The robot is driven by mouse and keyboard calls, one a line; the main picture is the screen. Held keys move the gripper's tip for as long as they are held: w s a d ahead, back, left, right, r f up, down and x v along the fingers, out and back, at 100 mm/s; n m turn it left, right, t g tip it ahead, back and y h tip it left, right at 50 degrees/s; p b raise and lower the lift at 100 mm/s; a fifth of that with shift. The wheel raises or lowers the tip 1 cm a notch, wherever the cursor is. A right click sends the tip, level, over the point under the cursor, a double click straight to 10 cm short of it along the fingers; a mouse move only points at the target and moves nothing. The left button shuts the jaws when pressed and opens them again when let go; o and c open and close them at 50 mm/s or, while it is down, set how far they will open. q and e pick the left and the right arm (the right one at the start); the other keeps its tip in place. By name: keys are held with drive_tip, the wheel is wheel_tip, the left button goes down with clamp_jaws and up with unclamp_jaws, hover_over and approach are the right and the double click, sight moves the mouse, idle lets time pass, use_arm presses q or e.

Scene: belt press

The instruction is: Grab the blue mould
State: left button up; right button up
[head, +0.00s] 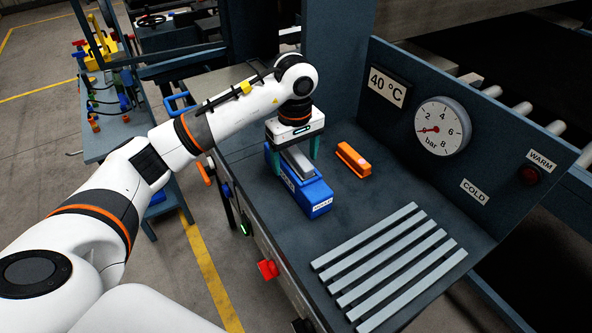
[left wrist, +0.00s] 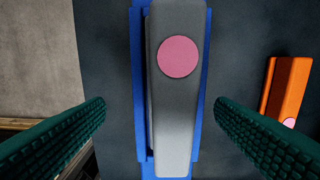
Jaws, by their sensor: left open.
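The blue mould (head: 316,200) is a blue block with a white "MOULD" label and a grey bar-shaped top piece, lying on the dark bench. In the left wrist view the blue mould (left wrist: 139,70) runs top to bottom through the middle, mostly covered by its grey top (left wrist: 175,115), which bears a pink disc. My left gripper (head: 294,156) is over the mould's far part, pointing down. In the left wrist view its two green ridged fingers (left wrist: 160,130) are open, one on each side of the mould with gaps between. My right gripper is not in view.
An orange block (head: 352,160) lies right of the mould on the bench. Pale slats (head: 390,262) cover the near right bench. A panel carries a gauge (head: 441,127), a 40 °C sign and WARM/COLD labels. A red knob (head: 268,269) is on the front edge.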

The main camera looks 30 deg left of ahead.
use_arm(q)
drive_tip(key=shift+f, duration=0.3)
drive_tip(key=f+p, duration=0.1)
drive_tip(key=w+f+p, duration=0.1)
drive_tip(key=f, duration=0.1)
drive_tip(key=shift+a+f, duration=0.15)
drive_tip(key=shift+f, duration=0.1)
drive_tip(key=shift+f+p, duration=0.3)
drive_tip(key=shift+f, duration=0.3)
drive_tip(key=shift+w+r, duration=0.1)
drive_tip(key=c, duration=1.5)
